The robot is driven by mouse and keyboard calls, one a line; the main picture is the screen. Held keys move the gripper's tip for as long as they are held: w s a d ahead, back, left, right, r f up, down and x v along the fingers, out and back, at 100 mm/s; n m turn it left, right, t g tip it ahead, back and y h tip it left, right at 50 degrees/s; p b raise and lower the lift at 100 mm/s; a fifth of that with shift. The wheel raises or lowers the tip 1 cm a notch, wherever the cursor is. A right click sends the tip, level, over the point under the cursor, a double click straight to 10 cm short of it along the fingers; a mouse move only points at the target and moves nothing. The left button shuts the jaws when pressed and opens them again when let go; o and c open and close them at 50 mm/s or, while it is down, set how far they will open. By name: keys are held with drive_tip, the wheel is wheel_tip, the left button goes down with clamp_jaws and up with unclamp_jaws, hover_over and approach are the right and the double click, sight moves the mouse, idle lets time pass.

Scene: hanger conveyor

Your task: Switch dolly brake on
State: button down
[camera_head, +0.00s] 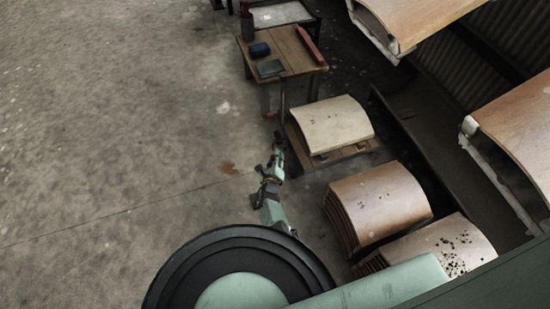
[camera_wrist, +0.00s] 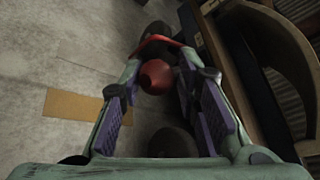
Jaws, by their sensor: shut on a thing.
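In the wrist view, my gripper (camera_wrist: 163,70) has its two purple-padded fingers closed around a red rounded part (camera_wrist: 156,77), which looks like the brake lever. A dark round wheel (camera_wrist: 157,32) shows just beyond the red part. In the head view, my gripper (camera_head: 277,146) is low, beside the left edge of a wooden dolly (camera_head: 345,153). The dolly bears a pale curved panel (camera_head: 333,125). The brake is too small to make out in the head view.
A wooden table (camera_head: 290,52) with a red tool (camera_head: 309,45) and small boxes stands behind the dolly. Stacked brown curved panels (camera_head: 380,200) lie nearer, at the right. Panels hang at the upper right (camera_head: 420,20). The concrete floor (camera_head: 110,130) at left is clear.

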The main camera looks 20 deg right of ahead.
drive_tip(key=shift+a+f, duration=0.15)
drive_tip(key=shift+a, duration=0.05)
drive_tip(key=c, duration=1.5)
unclamp_jaws()
drive_tip(key=shift+o, duration=1)
drive_tip(key=shift+d, duration=0.1)
